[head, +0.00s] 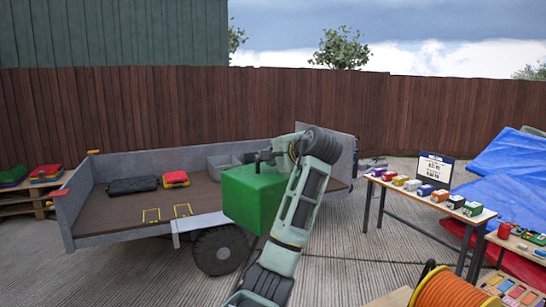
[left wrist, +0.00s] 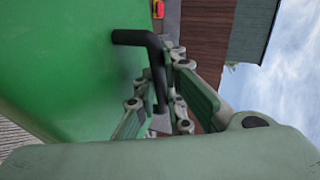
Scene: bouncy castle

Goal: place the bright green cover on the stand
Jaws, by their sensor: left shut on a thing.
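The bright green cover (head: 252,199) is a large box shape held up in front of the flatbed trailer in the head view. My left gripper (head: 268,154) is at its top and is shut on its black handle. In the left wrist view the cover (left wrist: 60,70) fills the left side, and the bent black handle (left wrist: 135,38) runs between the fingers of my left gripper (left wrist: 155,105). The cover hides part of the trailer's side and the ground behind it. I cannot make out a stand for it. My right gripper is not in view.
The trailer bed (head: 120,204) holds a black case (head: 132,185), a red and yellow case (head: 176,179) and a grey bin (head: 228,160). At right stand a table (head: 420,192) of small coloured boxes and an orange reel (head: 445,290). Concrete is open between them.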

